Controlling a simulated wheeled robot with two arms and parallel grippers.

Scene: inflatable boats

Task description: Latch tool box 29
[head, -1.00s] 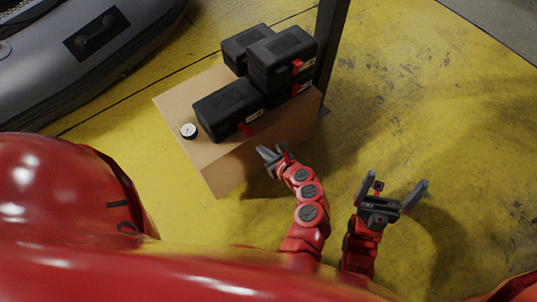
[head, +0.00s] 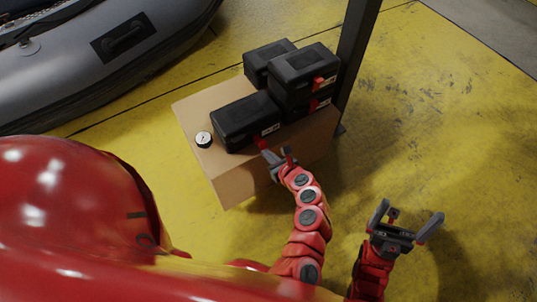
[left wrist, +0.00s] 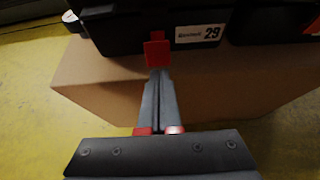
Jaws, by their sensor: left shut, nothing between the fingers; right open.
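Tool box 29 (head: 238,118) is a black case on the front left of the cardboard box. The left wrist view shows its front (left wrist: 120,32) and its white "29" label (left wrist: 199,33). Its red latch (left wrist: 157,53) juts out and down from the front; it also shows in the head view (head: 260,143). My left gripper (head: 276,155) is shut and empty, its tips right at the latch's lower edge in the left wrist view (left wrist: 157,73). Whether they touch, I cannot tell. My right gripper (head: 410,218) is open and empty over the yellow floor.
The cardboard box (head: 190,108) carries several black tool boxes, with one stacked case (head: 303,64) behind right. A small round gauge (head: 203,139) sits left of tool box 29. A dark post (head: 357,50) stands behind right; a grey inflatable boat (head: 60,70) lies left.

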